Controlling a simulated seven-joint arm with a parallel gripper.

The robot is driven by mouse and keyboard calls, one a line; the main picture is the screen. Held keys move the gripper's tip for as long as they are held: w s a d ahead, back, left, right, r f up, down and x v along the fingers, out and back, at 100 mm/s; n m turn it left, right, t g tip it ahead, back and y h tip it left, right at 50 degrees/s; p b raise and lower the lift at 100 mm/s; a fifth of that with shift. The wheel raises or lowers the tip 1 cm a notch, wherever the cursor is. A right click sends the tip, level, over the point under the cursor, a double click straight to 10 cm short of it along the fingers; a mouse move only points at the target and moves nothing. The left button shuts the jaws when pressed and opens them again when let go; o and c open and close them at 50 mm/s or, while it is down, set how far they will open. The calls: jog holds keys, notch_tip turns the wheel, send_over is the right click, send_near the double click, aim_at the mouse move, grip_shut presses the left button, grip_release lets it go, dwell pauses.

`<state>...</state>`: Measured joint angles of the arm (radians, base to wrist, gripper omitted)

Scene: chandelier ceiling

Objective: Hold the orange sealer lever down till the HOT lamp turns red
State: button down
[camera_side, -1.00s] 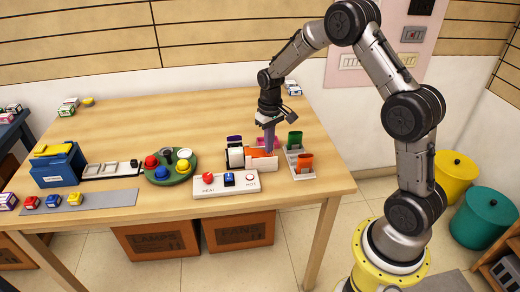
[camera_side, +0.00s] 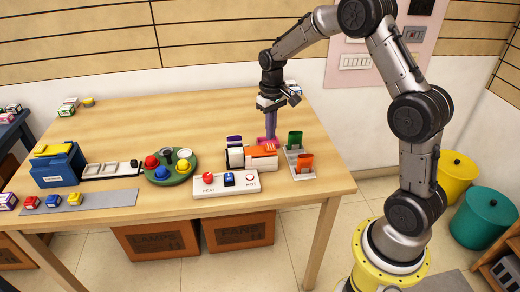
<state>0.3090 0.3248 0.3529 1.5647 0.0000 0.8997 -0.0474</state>
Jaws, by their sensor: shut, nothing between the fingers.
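The orange sealer lever (camera_side: 262,151) lies on top of the sealer (camera_side: 236,158), which has white and dark parts and stands near the table's right front. My gripper (camera_side: 269,137) is shut and empty, with purple fingers pointing down just behind the lever. It looks apart from the lever, but the gap is hard to judge. The HOT lamp (camera_side: 250,178) is on the right of the white control panel (camera_side: 228,191). It is small and looks pale in the middle; I do not see it lit red.
The panel also has a red HEAT knob (camera_side: 208,177) and a blue switch (camera_side: 229,179). A grey rack (camera_side: 300,174) with green and orange cards stands right of the sealer. A green round tray (camera_side: 182,173) is to the left.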

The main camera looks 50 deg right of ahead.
jog(key=shift+d+r, duration=0.1)
jog(key=shift+r, duration=1.55)
jog(key=shift+r, duration=0.1)
notch_tip(320, 180, up, 8)
jog(key=n+t, duration=0.1)
jog(key=t, duration=0.1)
send_over(270, 147)
jog(key=s+a, duration=0.1)
jog(key=a, duration=0.3)
jog(key=s+a+r+n+t, duration=0.1)
jog(key=s+a+r+t, duration=0.1)
jog(key=s+a+r, duration=0.45)
jog(key=s+a+f+n+t, duration=0.1)
jog(key=s+a+f, duration=0.1)
jog(key=s, duration=1.6)
jog(key=shift+a+f+t, duration=0.3)
jog(key=shift+a+f, duration=0.05)
jog(key=shift+f, duration=0.2)
jog(key=shift+s+r, duration=0.1)
